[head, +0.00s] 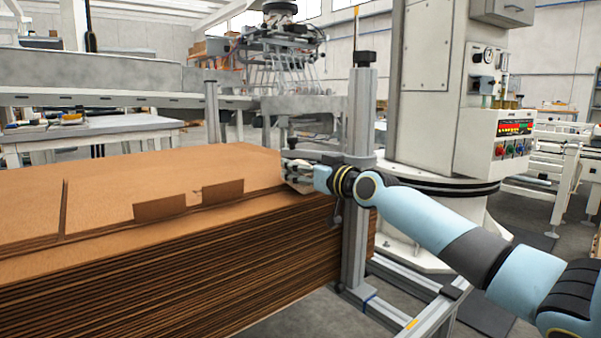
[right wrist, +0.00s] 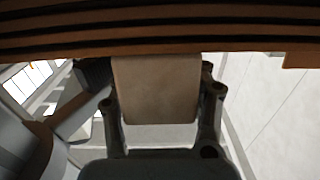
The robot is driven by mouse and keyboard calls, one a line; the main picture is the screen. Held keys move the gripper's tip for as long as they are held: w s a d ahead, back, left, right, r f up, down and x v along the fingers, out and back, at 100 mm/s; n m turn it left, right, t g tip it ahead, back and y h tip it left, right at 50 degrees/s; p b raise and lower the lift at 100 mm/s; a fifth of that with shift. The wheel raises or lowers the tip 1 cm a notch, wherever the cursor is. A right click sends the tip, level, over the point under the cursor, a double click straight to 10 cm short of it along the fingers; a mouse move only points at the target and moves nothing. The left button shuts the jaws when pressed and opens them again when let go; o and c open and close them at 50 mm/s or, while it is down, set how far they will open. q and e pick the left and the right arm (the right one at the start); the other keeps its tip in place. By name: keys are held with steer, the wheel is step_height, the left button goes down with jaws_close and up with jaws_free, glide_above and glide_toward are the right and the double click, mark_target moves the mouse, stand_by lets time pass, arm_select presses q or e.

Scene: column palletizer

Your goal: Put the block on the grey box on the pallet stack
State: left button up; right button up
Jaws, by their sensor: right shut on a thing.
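My right gripper (head: 297,172) is at the far right corner of the pallet stack (head: 190,285), a tall pile of brown cardboard sheets. It is shut on a plain tan block (right wrist: 156,88), which shows between its two fingers in the right wrist view. The stack's layered edge (right wrist: 160,30) runs across the top of that view, right against the block's outline. I cannot tell whether block and stack touch. In the head view the block is too small and covered to make out clearly. I cannot make out a grey box. My left gripper is not in view.
A grey upright post (head: 356,170) stands close beside the gripper at the stack's right corner. Cardboard flaps (head: 160,207) stick up from the stack top. The rest of the top is mostly flat and clear. A white machine column (head: 425,110) stands behind my right arm.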

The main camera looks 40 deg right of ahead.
step_height(320, 180, up, 10)
steer(key=p, duration=0.4)
steer(key=shift+f, duration=0.15)
steer(key=s+f, duration=0.1)
steer(key=f, duration=0.1)
steer(key=s+a+f+p, duration=0.1)
steer(key=f, duration=0.1)
steer(key=s+f, duration=0.2)
steer(key=shift+a+f, duration=0.4)
steer(key=s+a+n+g+y+p, duration=0.1)
steer(key=s+a+n+y+p, duration=0.3)
steer(key=s+a, duration=1)
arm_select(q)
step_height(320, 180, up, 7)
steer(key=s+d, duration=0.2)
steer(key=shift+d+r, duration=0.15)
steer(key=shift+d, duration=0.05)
arm_select(e)
steer(key=s+a+r+g+y, duration=0.1)
steer(key=s+a+r+y, duration=0.2)
steer(key=s+a+r, duration=0.2)
step_height(320, 180, up, 3)
steer(key=shift+s+n, duration=0.4)
steer(key=shift+s, duration=0.3)
